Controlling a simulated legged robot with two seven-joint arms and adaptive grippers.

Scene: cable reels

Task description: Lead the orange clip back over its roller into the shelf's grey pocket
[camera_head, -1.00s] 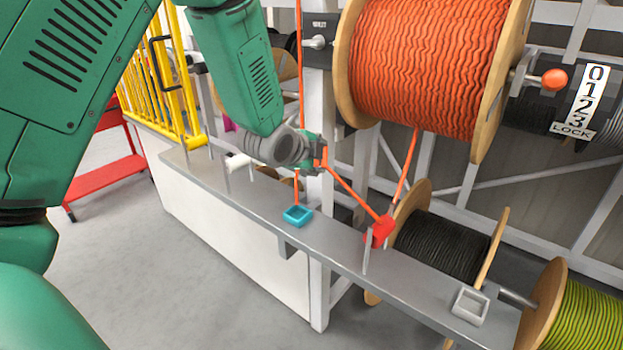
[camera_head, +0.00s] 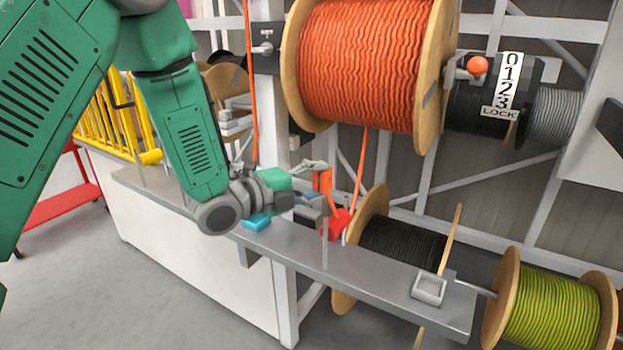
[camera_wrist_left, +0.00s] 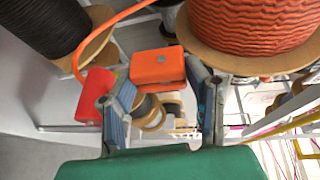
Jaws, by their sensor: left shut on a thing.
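My left gripper (camera_head: 308,187) is shut on the orange clip (camera_head: 322,181), a small block held upright above the shelf (camera_head: 375,287). In the left wrist view the clip (camera_wrist_left: 157,67) sits between the two fingertips (camera_wrist_left: 160,88). The red roller (camera_head: 340,222) stands on the shelf just below and right of the clip, partly hidden by a thin post and the gripper. It also shows left of the clip in the wrist view (camera_wrist_left: 95,90). The orange cable (camera_head: 361,165) runs from the big reel down to the roller. The grey pocket (camera_head: 429,289) is empty, at the shelf's right end.
A teal pocket (camera_head: 257,223) lies beneath my left wrist. A black cable reel (camera_head: 400,245) and a yellow-green reel (camera_head: 553,312) sit beside the shelf. The big orange reel (camera_head: 358,60) hangs above. The shelf between roller and grey pocket is clear.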

